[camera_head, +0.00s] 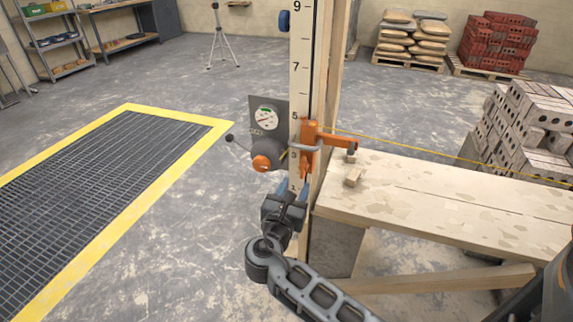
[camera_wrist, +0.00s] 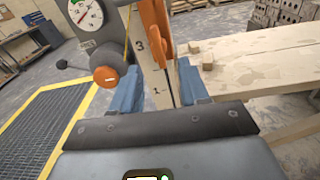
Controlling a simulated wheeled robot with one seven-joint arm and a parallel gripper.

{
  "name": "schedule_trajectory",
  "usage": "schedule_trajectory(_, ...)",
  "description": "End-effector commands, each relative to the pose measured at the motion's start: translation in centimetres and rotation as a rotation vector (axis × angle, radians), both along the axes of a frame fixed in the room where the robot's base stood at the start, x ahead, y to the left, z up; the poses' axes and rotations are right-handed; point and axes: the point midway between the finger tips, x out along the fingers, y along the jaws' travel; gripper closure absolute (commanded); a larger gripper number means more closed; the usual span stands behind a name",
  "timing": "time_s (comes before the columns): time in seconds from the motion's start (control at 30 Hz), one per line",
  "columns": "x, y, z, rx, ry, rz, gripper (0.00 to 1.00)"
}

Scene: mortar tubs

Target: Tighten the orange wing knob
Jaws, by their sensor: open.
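An orange clamp (camera_head: 310,133) sits on the upright numbered staff (camera_head: 299,85). A narrow orange piece, which looks like the wing knob (camera_head: 305,163), hangs at its lower front; in the wrist view a narrow orange piece (camera_wrist: 166,46) shows above the gap between my fingers. My gripper (camera_head: 293,187) is just below the clamp, pointing up toward it. Its blue fingers are apart in the wrist view (camera_wrist: 160,84), with the staff's lower face behind the gap and nothing seen held. I cannot tell whether a finger touches the staff.
Left of the staff are a dial gauge (camera_head: 267,117) and a dark drum with a round orange knob (camera_head: 262,163) and a lever. A yellow line (camera_head: 440,151) runs right from the clamp. A plank bench (camera_head: 440,195) with small wood blocks (camera_head: 353,177) stands right.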

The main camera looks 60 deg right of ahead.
Motion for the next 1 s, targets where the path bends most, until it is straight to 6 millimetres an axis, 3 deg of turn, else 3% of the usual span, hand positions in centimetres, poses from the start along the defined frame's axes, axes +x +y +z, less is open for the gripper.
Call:
schedule_trajectory(0.13, 0.4, -0.9, 1.4, -0.048, 0.047, -0.048, 0.55)
schedule_trajectory(0.63, 0.9, -7.3, 1.4, -0.049, 0.048, -0.05, 0.55)
schedule_trajectory(1.0, 0.9, -8.5, 1.3, -0.048, 0.048, -0.048, 0.55)
